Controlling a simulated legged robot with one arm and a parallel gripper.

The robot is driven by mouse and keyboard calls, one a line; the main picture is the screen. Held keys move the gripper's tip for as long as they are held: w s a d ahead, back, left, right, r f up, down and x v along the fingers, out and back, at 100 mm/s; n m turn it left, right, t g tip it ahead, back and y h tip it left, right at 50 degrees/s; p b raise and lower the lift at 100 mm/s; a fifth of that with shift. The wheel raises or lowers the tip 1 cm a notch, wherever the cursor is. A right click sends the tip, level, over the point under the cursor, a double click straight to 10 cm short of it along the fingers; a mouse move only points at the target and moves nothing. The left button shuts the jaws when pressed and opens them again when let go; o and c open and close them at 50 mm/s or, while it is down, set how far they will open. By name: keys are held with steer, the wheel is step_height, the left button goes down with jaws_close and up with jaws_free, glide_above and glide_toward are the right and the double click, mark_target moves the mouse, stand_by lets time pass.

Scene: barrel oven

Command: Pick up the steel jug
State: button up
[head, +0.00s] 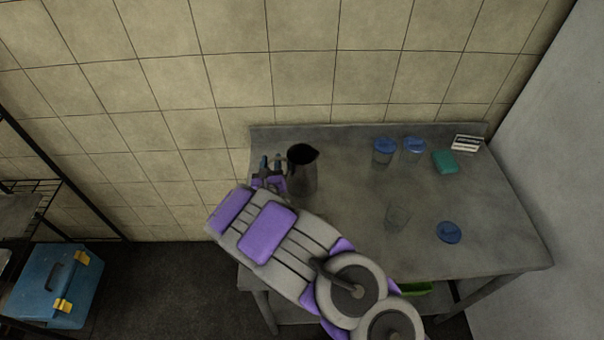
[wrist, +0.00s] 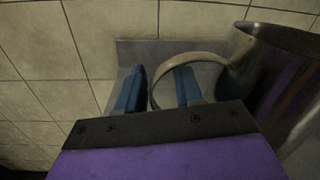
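The steel jug (head: 303,178) stands upright at the left end of the metal table (head: 345,215), near the back. In the wrist view the jug (wrist: 290,85) fills the right side, with its curved handle (wrist: 190,59) reaching left. My gripper (head: 271,165) is just left of the jug, at its handle. In the wrist view my gripper's blue fingers (wrist: 158,88) are apart. The handle's outer side passes between them, with the right finger inside the loop. A gap shows beside the left finger. The handle's lower part is hidden behind my gripper.
Two blue-lidded containers (head: 383,151) (head: 413,150), a green sponge (head: 444,161) and a small box (head: 467,143) sit at the back right. A clear jar (head: 398,218) and a blue lid (head: 449,232) lie further forward. A tiled wall (head: 300,75) is behind. A blue toolbox (head: 55,285) is left.

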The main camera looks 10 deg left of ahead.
steer(key=shift+a+f, duration=0.2)
steer(key=shift+a, duration=0.4)
steer(key=c, duration=0.5)
jaws_close()
steer(key=shift+d, duration=0.3)
steer(key=shift+d+r, duration=0.1)
